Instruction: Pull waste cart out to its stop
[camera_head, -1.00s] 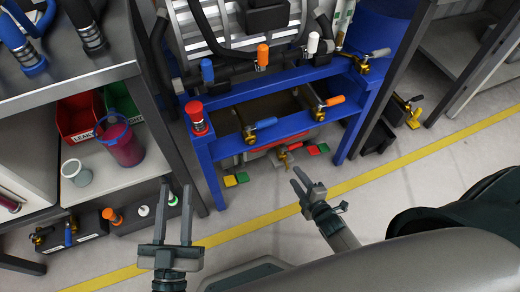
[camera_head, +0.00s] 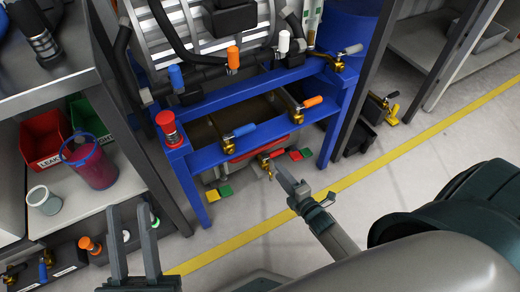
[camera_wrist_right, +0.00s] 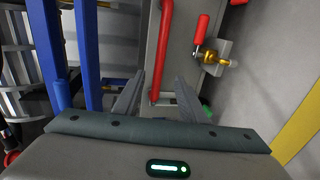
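The waste cart appears to be the grey box low under the blue frame, mostly hidden in the head view. Its red handle (camera_head: 249,151) shows there behind the frame's lower bar. In the right wrist view the grey cart front (camera_wrist_right: 188,20) carries the red handle bar (camera_wrist_right: 164,45) and a brass valve with a red lever (camera_wrist_right: 210,57). My right gripper (camera_head: 277,170) points at the cart front. In the wrist view its fingers (camera_wrist_right: 159,78) are apart, with the bar between them in the picture; contact cannot be told. My left gripper (camera_head: 130,206) is open and empty.
The blue frame (camera_head: 192,185) stands around the cart, with a red knob (camera_head: 169,128) and several valves. Left is a shelf (camera_head: 90,208) with bins and a maroon jug (camera_head: 92,165). A yellow floor line (camera_head: 350,180) crosses clear floor in front.

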